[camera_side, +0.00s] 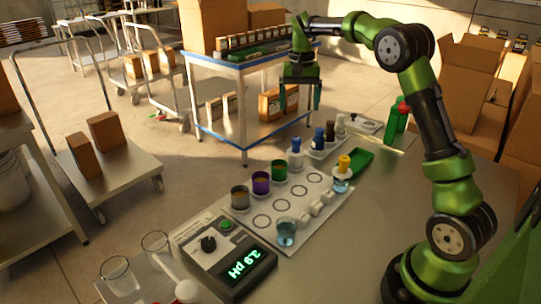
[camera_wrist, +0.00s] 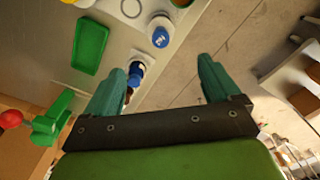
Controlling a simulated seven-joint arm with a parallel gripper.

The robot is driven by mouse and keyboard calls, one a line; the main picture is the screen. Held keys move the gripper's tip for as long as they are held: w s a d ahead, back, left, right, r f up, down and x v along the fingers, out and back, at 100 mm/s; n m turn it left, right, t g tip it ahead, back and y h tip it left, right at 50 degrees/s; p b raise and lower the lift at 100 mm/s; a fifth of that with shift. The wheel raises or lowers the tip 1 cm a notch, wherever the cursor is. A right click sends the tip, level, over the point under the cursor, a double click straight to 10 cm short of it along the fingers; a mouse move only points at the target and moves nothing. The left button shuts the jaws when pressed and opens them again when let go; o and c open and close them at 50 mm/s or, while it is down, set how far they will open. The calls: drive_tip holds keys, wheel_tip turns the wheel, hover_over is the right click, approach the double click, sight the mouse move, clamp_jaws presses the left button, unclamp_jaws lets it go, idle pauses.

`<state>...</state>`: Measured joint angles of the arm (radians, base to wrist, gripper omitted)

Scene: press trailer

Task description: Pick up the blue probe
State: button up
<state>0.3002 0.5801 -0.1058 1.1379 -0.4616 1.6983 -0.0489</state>
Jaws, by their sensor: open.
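My gripper (camera_side: 301,96) is open and empty, fingers down, above and behind the work table's far end. A blue-topped piece (camera_side: 319,138) stands upright in a small white rack (camera_side: 322,152), likely the blue probe. In the wrist view a blue-topped piece (camera_wrist: 135,72) shows beside the left finger, which partly hides the rack. A blue-capped bottle (camera_side: 296,150) stands just left of the rack; its blue cap (camera_wrist: 160,39) also shows in the wrist view.
A white board (camera_side: 258,222) carries coloured cups and a yellow-topped jar (camera_side: 343,173). The pH meter (camera_side: 225,255) is in front. A green tray (camera_side: 348,163) lies right of the rack. A blue-edged cart (camera_side: 225,142) stands behind.

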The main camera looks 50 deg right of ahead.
hover_over(296, 150)
drive_tip(key=f, duration=1.1)
drive_tip(key=shift+w+d, duration=0.2)
drive_tip(key=shift+d, duration=0.2)
drive_tip(key=shift+w+d+f, duration=0.1)
drive_tip(key=shift+f, duration=1.35)
drive_tip(key=shift+w+d+f, duration=0.1)
drive_tip(key=shift+f, duration=1.35)
drive_tip(key=shift+a, duration=0.1)
drive_tip(key=shift+c, duration=0.3)
